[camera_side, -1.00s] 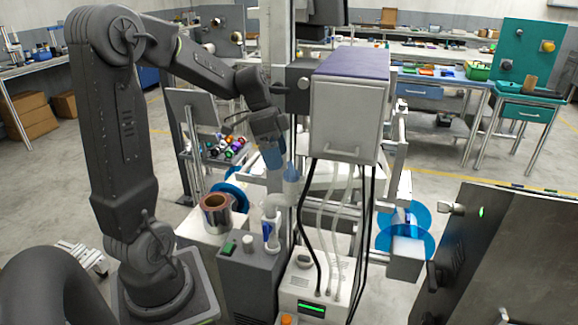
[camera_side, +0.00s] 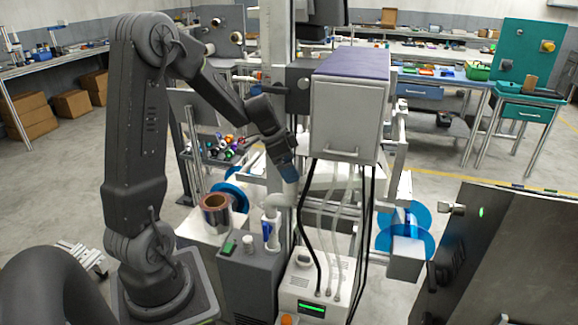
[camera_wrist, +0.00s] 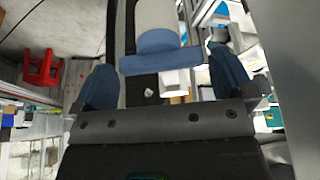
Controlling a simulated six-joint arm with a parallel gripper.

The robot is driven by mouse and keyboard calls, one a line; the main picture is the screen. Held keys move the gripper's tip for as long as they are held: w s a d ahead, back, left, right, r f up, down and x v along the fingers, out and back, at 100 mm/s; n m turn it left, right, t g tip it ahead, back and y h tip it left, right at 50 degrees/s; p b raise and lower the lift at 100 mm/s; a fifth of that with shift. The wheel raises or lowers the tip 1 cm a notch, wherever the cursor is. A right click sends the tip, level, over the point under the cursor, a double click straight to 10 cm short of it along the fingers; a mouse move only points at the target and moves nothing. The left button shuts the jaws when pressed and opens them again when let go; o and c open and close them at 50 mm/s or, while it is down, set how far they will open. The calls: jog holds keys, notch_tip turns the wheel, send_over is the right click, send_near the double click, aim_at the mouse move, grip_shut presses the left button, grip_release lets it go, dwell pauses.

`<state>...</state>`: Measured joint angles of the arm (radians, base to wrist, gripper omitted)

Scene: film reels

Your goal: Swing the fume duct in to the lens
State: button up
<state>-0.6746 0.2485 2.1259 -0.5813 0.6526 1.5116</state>
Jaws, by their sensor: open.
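In the wrist view my gripper (camera_wrist: 165,78) is open, with a blue finger pad on each side. Between and just beyond the pads is a white cylinder with a blue collar (camera_wrist: 158,52), seemingly the duct's end. I cannot make out the lens in either view.
A white cabinet with a purple top (camera_side: 345,105) stands close right of my gripper, with black and clear hoses hanging below. A copper-coloured roll (camera_side: 215,213) and a grey box (camera_side: 248,270) stand below. A dark metal cabinet (camera_side: 505,265) fills the lower right.

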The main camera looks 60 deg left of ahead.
jog(key=shift+w+f, duration=0.1)
jog(key=shift+f, duration=0.15)
jog(key=shift+c, duration=0.5)
jog(key=c, duration=0.9)
